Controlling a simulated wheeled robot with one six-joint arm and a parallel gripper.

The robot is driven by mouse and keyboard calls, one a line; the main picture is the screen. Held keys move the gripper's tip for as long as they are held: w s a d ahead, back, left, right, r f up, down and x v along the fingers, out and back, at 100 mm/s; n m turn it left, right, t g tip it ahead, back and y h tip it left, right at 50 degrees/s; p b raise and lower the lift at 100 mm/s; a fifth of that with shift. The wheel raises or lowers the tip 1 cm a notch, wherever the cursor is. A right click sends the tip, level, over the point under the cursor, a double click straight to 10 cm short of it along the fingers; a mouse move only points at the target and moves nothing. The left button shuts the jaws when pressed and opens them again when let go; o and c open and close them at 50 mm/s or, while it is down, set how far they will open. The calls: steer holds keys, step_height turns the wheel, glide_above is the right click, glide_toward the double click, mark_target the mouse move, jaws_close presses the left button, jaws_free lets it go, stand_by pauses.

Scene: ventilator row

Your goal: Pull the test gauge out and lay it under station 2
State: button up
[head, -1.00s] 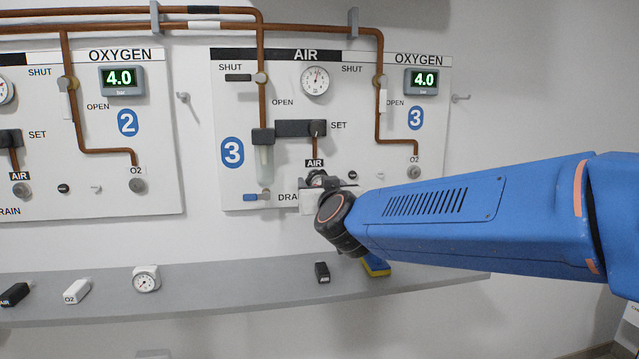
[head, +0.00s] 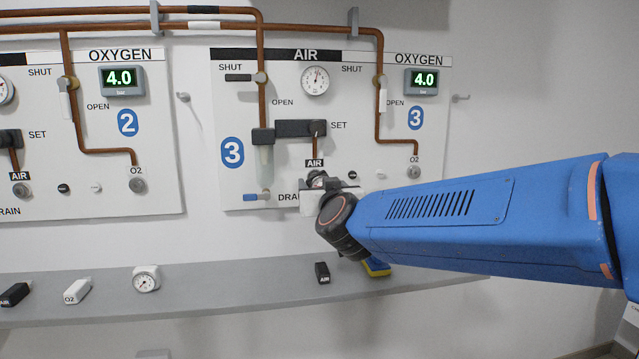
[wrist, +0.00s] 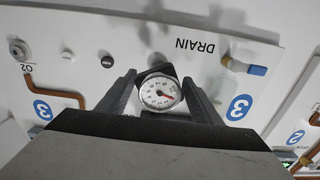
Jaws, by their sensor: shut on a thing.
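The test gauge (wrist: 160,93), a round white dial with a dark body, sits between my two fingers in the wrist view. My gripper (wrist: 159,82) is shut on it. In the head view my gripper (head: 325,192) is at the AIR outlet under panel 3 (head: 232,152), and only a dark part of the gauge (head: 316,178) shows behind it. I cannot tell whether the gauge still sits in the outlet. Station 2 (head: 128,123) is the panel to the left, with the grey shelf (head: 210,290) running below it.
Another black block (head: 322,272) and a blue-yellow item (head: 377,266) lie below station 3. Shelf between is clear.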

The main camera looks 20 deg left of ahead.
steer(key=shift+s+d, duration=0.1)
steer(key=shift+s, duration=0.05)
steer(key=v, duration=0.6)
steer(key=shift+s, duration=0.3)
stand_by(1.4)
steer(key=shift+d, duration=0.15)
